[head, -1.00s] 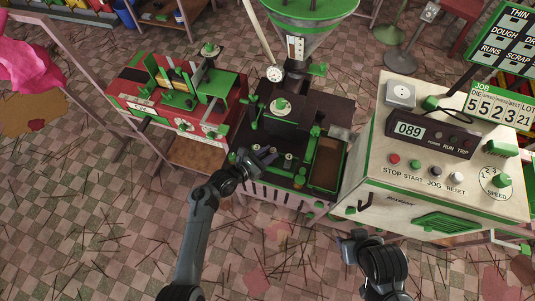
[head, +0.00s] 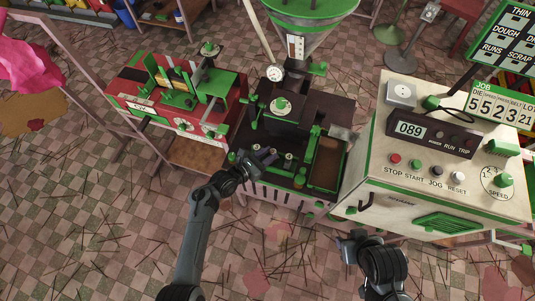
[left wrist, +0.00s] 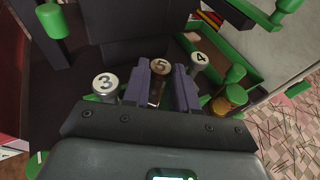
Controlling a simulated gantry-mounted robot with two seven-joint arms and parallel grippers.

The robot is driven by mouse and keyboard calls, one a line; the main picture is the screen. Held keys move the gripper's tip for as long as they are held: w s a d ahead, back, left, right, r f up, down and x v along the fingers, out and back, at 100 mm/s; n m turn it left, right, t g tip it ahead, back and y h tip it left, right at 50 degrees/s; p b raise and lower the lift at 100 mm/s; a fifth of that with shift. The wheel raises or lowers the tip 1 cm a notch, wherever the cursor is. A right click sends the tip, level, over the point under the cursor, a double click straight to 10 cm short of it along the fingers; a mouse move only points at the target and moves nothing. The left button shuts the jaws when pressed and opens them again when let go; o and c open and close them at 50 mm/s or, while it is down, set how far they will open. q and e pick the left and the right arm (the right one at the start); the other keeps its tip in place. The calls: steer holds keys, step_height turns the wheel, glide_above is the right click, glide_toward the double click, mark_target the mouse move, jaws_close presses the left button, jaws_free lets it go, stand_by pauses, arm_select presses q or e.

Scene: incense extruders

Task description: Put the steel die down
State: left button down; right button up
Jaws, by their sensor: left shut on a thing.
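My left gripper (head: 264,156) reaches over the front deck of the dark extruder (head: 318,112). In the left wrist view its two purple fingers (left wrist: 168,88) are shut on a steel die (left wrist: 160,66) with a round top marked 5. The die's lower end is hidden, so I cannot tell whether it touches the deck. A steel piece marked 3 (left wrist: 105,84) stands left of the fingers and one marked 4 (left wrist: 200,60) stands to the right. My right gripper (head: 348,240) is in front of the control cabinet; its finger gap is not clear.
A brass-coloured piece with a green collar (left wrist: 229,97) stands right of the fingers. A green-edged tray (head: 326,163) lies right of the deck. The control cabinet (head: 400,185) stands to the right, a red machine (head: 150,105) to the left.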

arm_select(q)
steer(key=c, duration=0.8)
jaws_free()
steer(key=shift+f, duration=0.15)
